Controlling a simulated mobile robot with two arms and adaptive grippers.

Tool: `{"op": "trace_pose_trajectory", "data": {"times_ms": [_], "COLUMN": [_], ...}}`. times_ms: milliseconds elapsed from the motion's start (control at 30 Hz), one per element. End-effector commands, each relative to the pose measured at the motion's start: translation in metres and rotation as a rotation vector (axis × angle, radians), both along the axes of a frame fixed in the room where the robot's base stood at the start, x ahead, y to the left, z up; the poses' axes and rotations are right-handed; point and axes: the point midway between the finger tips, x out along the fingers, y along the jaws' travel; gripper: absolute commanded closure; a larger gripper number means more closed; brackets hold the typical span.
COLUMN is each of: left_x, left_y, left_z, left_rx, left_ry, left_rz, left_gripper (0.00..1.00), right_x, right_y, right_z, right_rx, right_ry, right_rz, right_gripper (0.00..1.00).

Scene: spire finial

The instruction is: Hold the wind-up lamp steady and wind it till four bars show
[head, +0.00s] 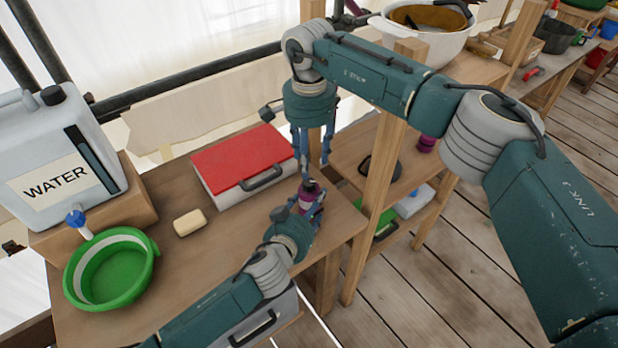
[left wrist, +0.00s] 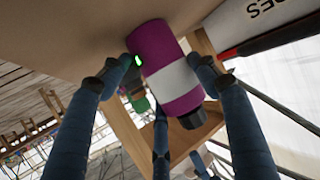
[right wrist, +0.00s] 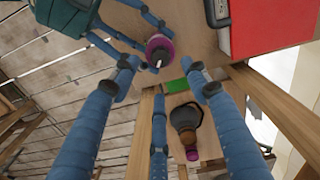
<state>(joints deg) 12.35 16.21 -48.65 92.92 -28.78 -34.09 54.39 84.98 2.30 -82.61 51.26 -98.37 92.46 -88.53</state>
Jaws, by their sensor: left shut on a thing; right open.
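The wind-up lamp (head: 307,193) is a purple cylinder at the bench's right edge. In the left wrist view the lamp (left wrist: 180,80) shows a white band, a dark end piece and a small green light at its side; I cannot count bars. My left gripper (head: 306,216) is shut around its body, with fingers on both sides in the left wrist view (left wrist: 163,64). My right gripper (head: 312,168) is open and empty, pointing down just above the lamp. In the right wrist view the lamp's top (right wrist: 159,47) lies between and beyond its open fingertips (right wrist: 163,66).
A red-lidded case (head: 240,160), soap (head: 189,222), a green basin (head: 110,270) and a water container (head: 60,155) on a wooden block stand left on the bench (head: 190,270). A wooden post (head: 375,200) and lower shelf (head: 350,150) are close on the right.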

Motion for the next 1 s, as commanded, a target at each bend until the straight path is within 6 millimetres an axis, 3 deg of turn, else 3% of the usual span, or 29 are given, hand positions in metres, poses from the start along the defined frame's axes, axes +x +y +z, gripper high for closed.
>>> {"op": "trace_pose_trajectory", "data": {"times_ms": [200,400,800,1000], "left_x": [0.000,0.000,0.000,0.000], "left_y": [0.000,0.000,0.000,0.000], "left_z": [-0.001,0.000,-0.001,-0.001], "left_rx": [0.000,0.000,-0.001,-0.001], "left_ry": [0.001,0.001,0.001,0.001], "left_rz": [0.000,0.000,0.000,0.000], "left_gripper": [0.70,0.70,0.70,0.70], "right_x": [-0.001,0.000,0.000,0.000], "right_y": [0.000,0.000,0.000,0.000], "right_z": [-0.045,-0.069,-0.076,-0.076], "right_rx": [-0.001,-0.001,-0.001,-0.001], "right_ry": [0.002,0.001,-0.001,-0.001], "right_rz": [-0.002,-0.002,-0.002,-0.002], "right_gripper": [0.54,0.54,0.54,0.94]}}
